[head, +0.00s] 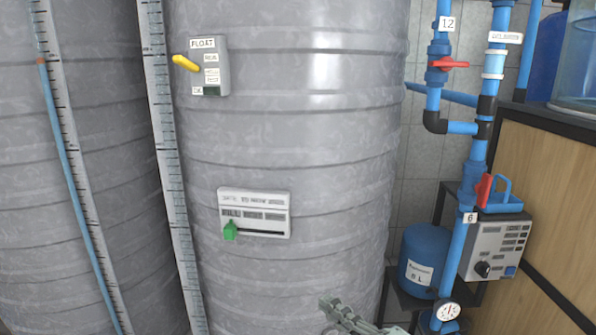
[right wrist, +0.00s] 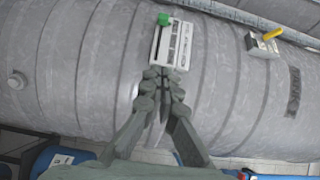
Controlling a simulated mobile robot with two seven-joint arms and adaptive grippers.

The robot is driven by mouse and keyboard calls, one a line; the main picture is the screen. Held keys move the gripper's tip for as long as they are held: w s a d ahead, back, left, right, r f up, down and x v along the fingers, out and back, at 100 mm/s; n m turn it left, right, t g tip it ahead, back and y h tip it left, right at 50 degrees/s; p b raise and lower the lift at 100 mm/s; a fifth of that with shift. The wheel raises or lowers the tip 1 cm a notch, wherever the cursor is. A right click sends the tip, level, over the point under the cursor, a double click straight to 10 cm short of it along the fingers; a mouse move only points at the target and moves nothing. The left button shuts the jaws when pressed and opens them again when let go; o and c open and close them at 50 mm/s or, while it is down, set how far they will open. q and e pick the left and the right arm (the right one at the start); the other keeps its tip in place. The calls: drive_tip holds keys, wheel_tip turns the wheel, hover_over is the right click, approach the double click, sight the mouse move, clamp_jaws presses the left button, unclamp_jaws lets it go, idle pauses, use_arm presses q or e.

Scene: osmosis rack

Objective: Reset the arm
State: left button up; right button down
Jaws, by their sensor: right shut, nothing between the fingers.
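My right gripper (head: 340,312) shows at the bottom of the head view, in front of the lower part of the large grey ribbed tank (head: 320,140). In the right wrist view my right gripper (right wrist: 163,85) is shut with its fingers together and nothing between them. Its tips appear close to the lower edge of the white slider panel (right wrist: 178,45) in that picture; I cannot tell whether they touch. In the head view the panel (head: 270,199) has a green slider knob (head: 230,230) at its left end. My left gripper is not in view.
A grey FLOAT box (head: 210,68) with a yellow lever (head: 185,63) sits above the panel. Blue pipes with a red valve handle (head: 450,63), a control box (head: 497,247), a blue container (head: 424,262) and a gauge (head: 448,311) stand at the right.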

drive_tip(key=s+d+f+n+g+h, duration=0.3)
drive_tip(key=d+f+n+h, duration=0.15)
drive_tip(key=d+f, duration=0.65)
drive_tip(key=s+d+f+n+g+h, duration=0.3)
drive_tip(key=d+f+n, duration=0.4)
drive_tip(key=f, duration=0.6)
drive_tip(key=s+d+f+n+g+h, duration=0.2)
drive_tip(key=s+d+f+h, duration=0.25)
drive_tip(key=d, duration=0.55)
drive_tip(key=s+d+f+n+g+h, duration=0.2)
drive_tip(key=s+d+f+g+h, duration=0.15)
drive_tip(key=s+d, duration=0.4)
drive_tip(key=s+a+f+m+y, duration=0.1)
drive_tip(key=a+f+y, duration=0.1)
drive_tip(key=a, duration=0.5)
drive_tip(key=a+f+m+y, duration=0.1)
drive_tip(key=a+f+m, duration=0.1)
drive_tip(key=a, duration=0.5)
drive_tip(key=shift+s+a+f+y, duration=0.35)
drive_tip(key=shift+a+f, duration=0.05)
drive_tip(key=shift+f, duration=0.35)
